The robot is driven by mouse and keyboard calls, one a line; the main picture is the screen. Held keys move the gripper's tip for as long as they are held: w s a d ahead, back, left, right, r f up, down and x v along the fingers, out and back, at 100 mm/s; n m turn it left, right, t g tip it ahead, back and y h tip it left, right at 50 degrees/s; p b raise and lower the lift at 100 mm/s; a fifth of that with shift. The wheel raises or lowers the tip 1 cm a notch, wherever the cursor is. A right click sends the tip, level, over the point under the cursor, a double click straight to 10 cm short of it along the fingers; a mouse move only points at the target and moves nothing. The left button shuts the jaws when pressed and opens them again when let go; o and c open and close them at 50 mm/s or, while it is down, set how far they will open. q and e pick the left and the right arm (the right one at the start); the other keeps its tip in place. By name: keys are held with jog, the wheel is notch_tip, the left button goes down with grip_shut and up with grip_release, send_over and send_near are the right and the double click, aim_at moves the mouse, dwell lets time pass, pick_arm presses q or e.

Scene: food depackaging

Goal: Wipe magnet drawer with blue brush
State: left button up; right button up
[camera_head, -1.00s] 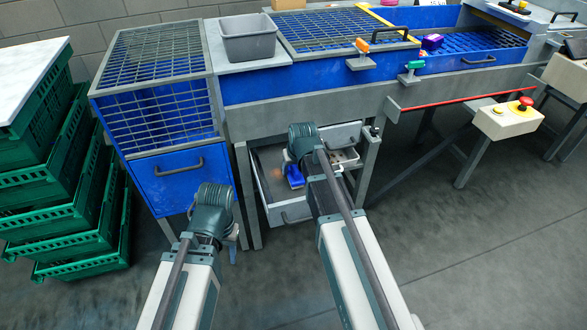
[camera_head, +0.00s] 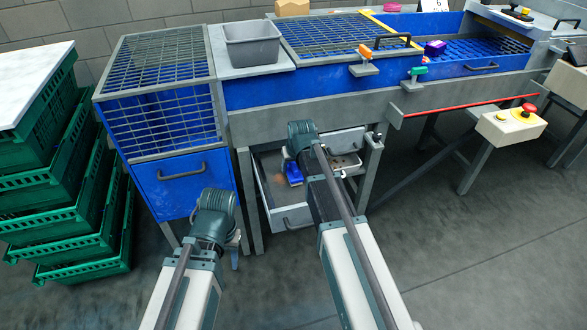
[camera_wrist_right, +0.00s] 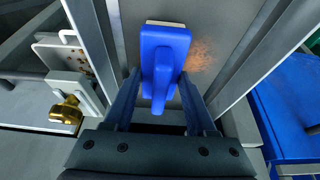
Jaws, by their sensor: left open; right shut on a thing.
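The magnet drawer (camera_head: 268,192) is pulled out below the machine and shows grey metal inside. The blue brush (camera_head: 292,173) is in it, with its pale-edged head toward the far side in the right wrist view (camera_wrist_right: 165,42). My right gripper (camera_wrist_right: 160,97) is shut on the brush's handle over the drawer floor. A brownish patch (camera_wrist_right: 204,54) lies on the floor just right of the brush in the wrist view. I cannot tell whether the bristles touch the floor. My left gripper (camera_head: 232,243) is open and empty, low in front of the blue cabinet; its fingers are mostly hidden.
A metal bracket with a brass-coloured knob (camera_wrist_right: 66,112) is beside the drawer in the wrist view. Frame legs (camera_head: 250,200) flank the drawer. The blue cabinet (camera_head: 185,183) and green crates (camera_head: 75,245) stand to the left. The floor at right front is clear.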

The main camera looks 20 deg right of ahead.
aim_at(291, 177)
jog(key=shift+w+a+f, duration=0.1)
jog(key=shift+w, duration=1.8)
jog(key=shift+s+a, duration=0.1)
jog(key=shift+a, duration=0.65)
jog(key=shift+s+d+f, duration=0.1)
jog(key=shift+s, duration=1.85)
jog(key=shift+s+d, duration=0.1)
jog(key=shift+s, duration=1.75)
